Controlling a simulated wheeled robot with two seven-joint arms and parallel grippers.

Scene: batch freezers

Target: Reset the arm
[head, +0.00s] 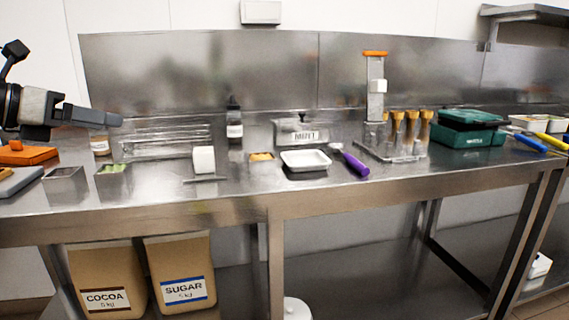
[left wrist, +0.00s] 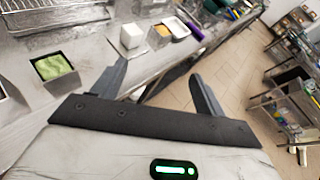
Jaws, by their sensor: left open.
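My left gripper (head: 104,117) comes in from the left in the head view, raised above the left end of the steel table (head: 330,201). In the left wrist view its two fingers (left wrist: 160,85) are spread apart with nothing between them. Below and beyond the fingers in that view are the table edge and the tiled floor. My right gripper is in neither view.
On the table stand a steel tub with green contents (head: 113,181), a wire rack (head: 166,141), a white block (head: 204,160), a dark bottle (head: 234,128), a white tray (head: 306,161), a purple-handled scoop (head: 354,163), a cone stand (head: 389,155) and a green case (head: 468,136). The front strip is mostly clear.

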